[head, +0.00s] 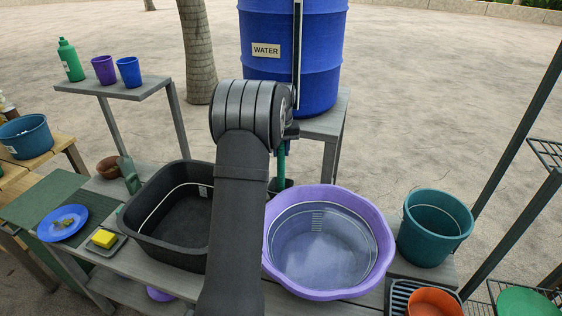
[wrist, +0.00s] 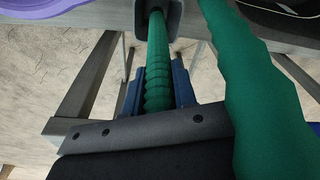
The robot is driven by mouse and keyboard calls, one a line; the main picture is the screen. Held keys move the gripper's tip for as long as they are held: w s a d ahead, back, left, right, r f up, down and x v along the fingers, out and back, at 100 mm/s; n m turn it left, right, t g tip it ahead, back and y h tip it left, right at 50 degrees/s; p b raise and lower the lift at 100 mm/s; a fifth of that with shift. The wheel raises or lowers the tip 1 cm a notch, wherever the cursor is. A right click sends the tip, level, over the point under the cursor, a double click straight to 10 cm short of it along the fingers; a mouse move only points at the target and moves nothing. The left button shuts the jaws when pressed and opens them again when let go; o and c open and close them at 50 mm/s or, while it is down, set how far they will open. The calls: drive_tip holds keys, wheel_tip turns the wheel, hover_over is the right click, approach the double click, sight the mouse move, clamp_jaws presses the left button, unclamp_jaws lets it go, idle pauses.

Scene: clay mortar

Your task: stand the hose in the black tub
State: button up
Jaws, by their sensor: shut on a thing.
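The green ribbed hose (wrist: 158,60) runs between the blue fingers of my gripper (wrist: 162,84), which is shut on it. One end reaches a dark square holder (wrist: 174,20) at the bench edge; I cannot tell how far inside it is. Another stretch of hose (wrist: 255,75) passes close to the camera on the right. In the head view a short piece of hose (head: 281,160) shows beside my arm, above the dark holder (head: 283,184); my gripper is mostly hidden there. The black tub (head: 146,238) sits on the bench left of my arm, with no hose visible in it.
A purple basin (head: 381,250) of water stands right of the arm, with a teal bucket (head: 430,232) beyond it. The blue water barrel (head: 315,85) stands behind on a grey stand (head: 325,125). A blue plate (head: 50,232) and yellow sponge (head: 104,238) lie left of the tub.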

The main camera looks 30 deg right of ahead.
wheel_tip(320, 180, up, 15)
idle(0.7)
idle(0.9)
drive_tip(key=s+a+f+t+y, duration=0.2)
drive_tip(key=s+a+f+y, duration=0.2)
drive_tip(key=a+y, duration=0.3)
drive_tip(key=w+a+f, duration=0.1)
drive_tip(key=a+f, duration=0.4)
drive_tip(key=f, duration=0.3)
drive_tip(key=w+a+f+h, duration=0.1)
drive_tip(key=a+f, duration=0.4)
drive_tip(key=f, duration=0.3)
drive_tip(key=shift+w+a+f, duration=0.2)
drive_tip(key=shift+w+f, duration=0.15)
drive_tip(key=o, duration=1.8)
drive_tip(key=shift+c, duration=0.2)
